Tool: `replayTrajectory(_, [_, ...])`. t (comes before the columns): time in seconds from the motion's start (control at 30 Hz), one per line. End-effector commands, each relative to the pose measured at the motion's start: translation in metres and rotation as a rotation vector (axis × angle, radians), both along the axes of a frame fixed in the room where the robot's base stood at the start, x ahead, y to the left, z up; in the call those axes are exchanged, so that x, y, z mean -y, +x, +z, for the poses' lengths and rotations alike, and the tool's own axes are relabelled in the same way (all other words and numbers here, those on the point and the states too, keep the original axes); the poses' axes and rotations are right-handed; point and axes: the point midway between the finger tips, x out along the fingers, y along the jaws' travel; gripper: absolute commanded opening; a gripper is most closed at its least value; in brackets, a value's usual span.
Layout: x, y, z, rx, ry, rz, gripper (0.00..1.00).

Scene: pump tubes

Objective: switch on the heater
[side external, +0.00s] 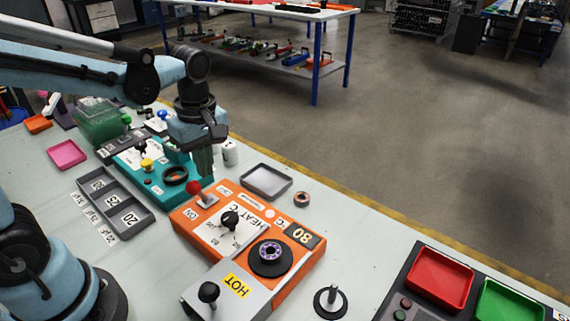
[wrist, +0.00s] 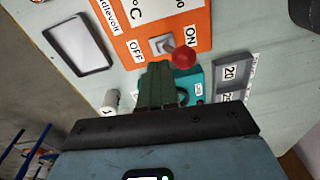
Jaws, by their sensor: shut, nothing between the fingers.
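The heater is an orange box (side external: 183,221) with a "HEAT °C" dial (side external: 229,219); part of it shows at the top of the wrist view (wrist: 203,17). Its toggle switch has a red knob (side external: 193,187), also in the wrist view (wrist: 183,57), between an "OFF" label (wrist: 136,50) and an "ON" label (wrist: 191,34). The lever appears to lean to the ON side. My gripper (side external: 204,172) is shut and empty, pointing down just beside the switch. In the wrist view its fingertips (wrist: 160,67) are close to the knob; I cannot tell whether they touch.
A teal box (side external: 150,168) stands behind the heater. A grey tray (side external: 266,181) and a small white cylinder (side external: 230,152) are close by. A grey weight rack (side external: 116,202) lies to the left. A "HOT" plate (side external: 229,296) adjoins the heater in front. Red (side external: 439,279) and green bins stand at right.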

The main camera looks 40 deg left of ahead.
Motion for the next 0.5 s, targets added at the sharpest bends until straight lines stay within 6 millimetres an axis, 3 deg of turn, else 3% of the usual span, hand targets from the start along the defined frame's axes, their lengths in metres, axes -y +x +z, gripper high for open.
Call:
replayTrajectory(0.17, [0.005, 0.030, 0.015, 0.001, 0.000, -0.002, 0.00])
replayTrajectory(0.5, [0.008, 0.029, 0.071, 0.000, 0.000, 0.000, 0.00])
